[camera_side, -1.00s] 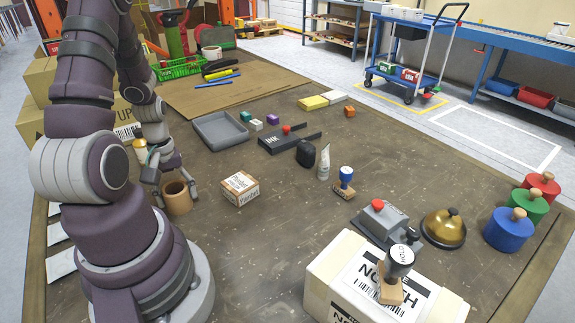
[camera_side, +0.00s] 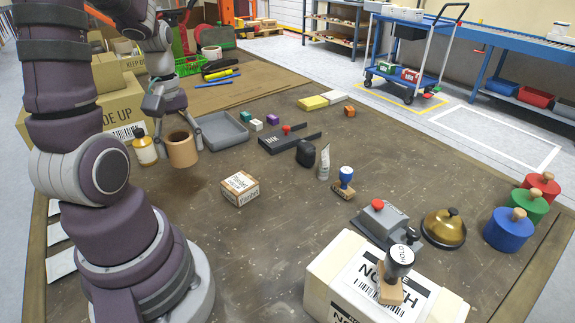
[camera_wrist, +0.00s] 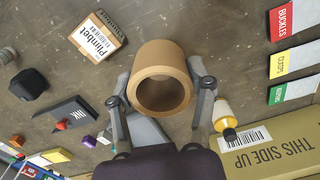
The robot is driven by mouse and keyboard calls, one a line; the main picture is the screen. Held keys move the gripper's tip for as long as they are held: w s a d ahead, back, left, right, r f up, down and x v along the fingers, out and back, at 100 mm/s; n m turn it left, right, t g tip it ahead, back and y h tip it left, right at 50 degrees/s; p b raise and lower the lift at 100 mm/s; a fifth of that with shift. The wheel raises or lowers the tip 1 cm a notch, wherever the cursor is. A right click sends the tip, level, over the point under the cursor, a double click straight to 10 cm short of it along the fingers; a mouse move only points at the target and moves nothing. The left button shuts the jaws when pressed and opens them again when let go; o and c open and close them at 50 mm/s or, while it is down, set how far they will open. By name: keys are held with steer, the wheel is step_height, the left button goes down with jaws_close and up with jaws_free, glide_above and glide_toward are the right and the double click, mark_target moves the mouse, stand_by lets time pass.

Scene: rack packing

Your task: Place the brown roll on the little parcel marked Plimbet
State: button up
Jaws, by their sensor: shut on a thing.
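The brown roll (camera_side: 182,149) is a short hollow cardboard tube. My gripper (camera_side: 175,140) is shut on it and holds it above the table, its axis about upright. In the wrist view the roll (camera_wrist: 161,78) sits between the two fingers of my gripper (camera_wrist: 160,92), its open end facing the camera. The little parcel marked Plimbet (camera_side: 240,188) is a small brown box with a white label on top. It lies on the table to the right of and nearer than the roll. It also shows in the wrist view (camera_wrist: 97,40), apart from the roll.
A bottle with a yellowish body (camera_side: 145,150) stands just left of the roll. A grey tray (camera_side: 221,131) is behind it to the right. A dark ink pad (camera_side: 283,141) and a black object (camera_side: 306,153) lie farther right. The table around the parcel is clear.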

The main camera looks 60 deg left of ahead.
steer(key=r, duration=0.1)
glide_above(240, 183)
step_height(240, 183, down, 8)
steer(key=shift+a+r, duration=0.1)
steer(key=shift+r, duration=0.05)
steer(key=o, duration=1.2)
steer(key=shift+c, duration=0.2)
step_height(240, 183, up, 12)
steer(key=r, duration=0.1)
steer(key=s+d+r+m+t, duration=0.1)
steer(key=s+d+m+t, duration=0.1)
steer(key=d+m, duration=0.4)
steer(key=s+d+r+m+t, duration=0.2)
steer(key=d+m+t, duration=0.1)
steer(key=d+m, duration=0.4)
steer(key=m, duration=0.3)
steer(key=shift+s+d+t, duration=0.2)
steer(key=shift+s+t, duration=0.05)
steer(key=shift+t, duration=0.05)
